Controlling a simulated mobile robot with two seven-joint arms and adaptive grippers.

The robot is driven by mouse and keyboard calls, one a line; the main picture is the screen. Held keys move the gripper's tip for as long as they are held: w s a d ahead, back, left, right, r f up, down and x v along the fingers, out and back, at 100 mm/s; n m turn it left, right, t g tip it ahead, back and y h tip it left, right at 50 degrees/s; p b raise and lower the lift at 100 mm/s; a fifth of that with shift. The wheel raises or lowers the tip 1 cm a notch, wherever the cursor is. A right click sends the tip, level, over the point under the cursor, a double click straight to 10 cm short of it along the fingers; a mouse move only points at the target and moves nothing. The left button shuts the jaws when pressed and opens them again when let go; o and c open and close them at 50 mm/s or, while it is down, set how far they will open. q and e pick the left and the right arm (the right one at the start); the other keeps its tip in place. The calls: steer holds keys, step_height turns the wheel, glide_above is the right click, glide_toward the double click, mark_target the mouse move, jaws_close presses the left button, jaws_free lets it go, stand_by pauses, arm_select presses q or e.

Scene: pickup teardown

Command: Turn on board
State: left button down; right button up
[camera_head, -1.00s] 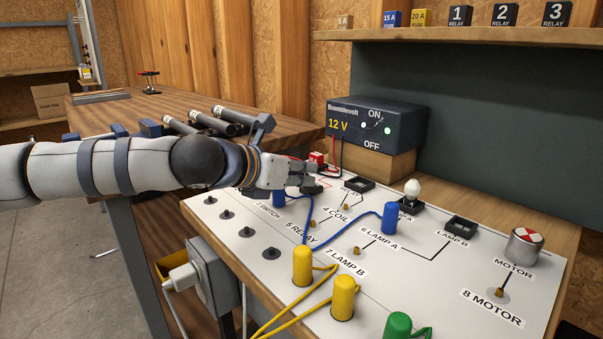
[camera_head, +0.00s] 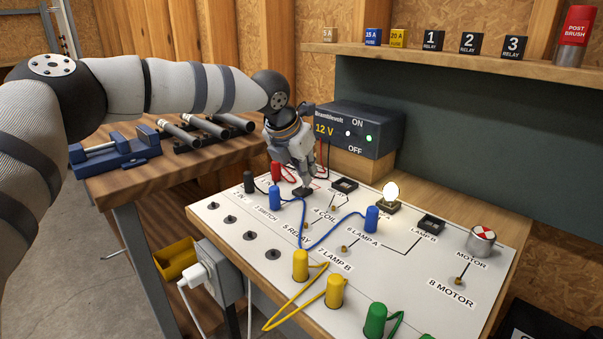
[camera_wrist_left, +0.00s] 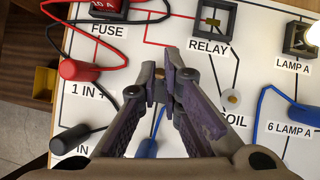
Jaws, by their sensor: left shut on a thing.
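The white circuit board (camera_head: 400,277) lies on the wooden bench, with printed labels and plugged leads. The lamp A bulb (camera_head: 391,191) glows. The 12 V supply box (camera_head: 360,130) shows a green light by its ON/OFF marks. My left gripper (camera_head: 303,191) points down at the board, between the blue plug and the relay socket (camera_head: 345,185). In the left wrist view its fingertips (camera_wrist_left: 165,78) are closed on a small brownish part (camera_wrist_left: 159,73) that they mostly hide; I cannot tell exactly what it is. My right gripper is out of view.
A blue plug (camera_head: 274,198), red plug (camera_head: 276,171) and black plug (camera_head: 249,181) stand close to my gripper, with loose leads around. Yellow plugs (camera_head: 300,265) and a green plug (camera_head: 375,320) stand at the front. The motor (camera_head: 481,240) stands at right.

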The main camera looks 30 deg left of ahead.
arm_select(q)
steer(key=shift+w+d+f+g+y+b, duration=0.15)
steer(key=shift+w+f+g+y+b, duration=0.2)
steer(key=shift+g+b, duration=0.45)
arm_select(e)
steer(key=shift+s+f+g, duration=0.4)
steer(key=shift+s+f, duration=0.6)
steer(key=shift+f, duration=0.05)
arm_select(q)
steer(key=c, duration=1.8)
jaws_free()
steer(key=shift+o, duration=0.2)
steer(key=shift+r, duration=0.1)
steer(key=shift+r, duration=0.15)
steer(key=v, duration=1.1)
steer(key=shift+r, duration=0.35)
